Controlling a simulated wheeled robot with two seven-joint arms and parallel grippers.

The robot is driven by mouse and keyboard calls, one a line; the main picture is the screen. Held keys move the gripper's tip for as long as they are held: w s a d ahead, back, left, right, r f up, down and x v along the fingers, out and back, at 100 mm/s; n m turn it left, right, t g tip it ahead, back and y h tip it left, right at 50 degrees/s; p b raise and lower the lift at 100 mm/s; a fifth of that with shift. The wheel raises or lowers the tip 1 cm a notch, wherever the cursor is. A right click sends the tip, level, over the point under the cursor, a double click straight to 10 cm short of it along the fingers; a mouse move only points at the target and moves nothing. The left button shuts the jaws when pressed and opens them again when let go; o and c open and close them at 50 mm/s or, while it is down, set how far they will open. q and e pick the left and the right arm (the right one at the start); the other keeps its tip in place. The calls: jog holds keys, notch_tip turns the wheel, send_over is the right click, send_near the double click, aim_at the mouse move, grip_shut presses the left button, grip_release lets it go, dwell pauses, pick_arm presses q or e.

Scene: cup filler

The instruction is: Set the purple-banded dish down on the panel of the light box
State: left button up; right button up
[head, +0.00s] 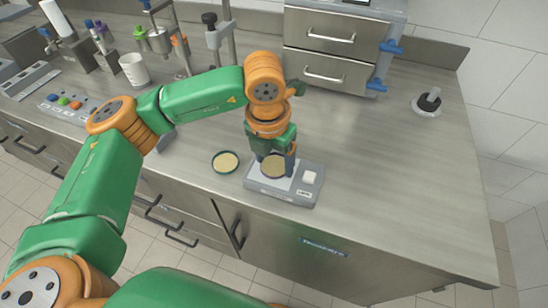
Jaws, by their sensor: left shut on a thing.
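My left gripper (274,155) points down over the light box and is shut on a round dish with pale yellowish contents (273,167). The dish's rim looks dark, and its band colour is too small to make out surely; I take it as the purple-banded dish. The light box (300,196) is a low grey unit near the counter's front edge, with a bright panel (268,182) partly hidden under the dish. I cannot tell whether the dish touches the panel or hangs just above it. My right gripper is not in view.
A second dish with a green rim (226,162) lies on the counter left of the light box. A drawer unit (330,50) stands behind. The counter to the right (400,180) is clear.

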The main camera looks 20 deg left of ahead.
aim_at(270, 169)
pick_arm(q)
jog(key=o, duration=1.2)
jog(key=shift+o, duration=0.2)
jog(key=shift+r+p, duration=0.35)
jog(key=shift+p, duration=0.2)
notch_tip(270, 169, up, 12)
jog(key=s, duration=0.1)
jog(key=shift+s+a+f+b, duration=0.15)
jog(key=shift+s+f+b, duration=0.05)
jog(key=shift+f+b, duration=0.1)
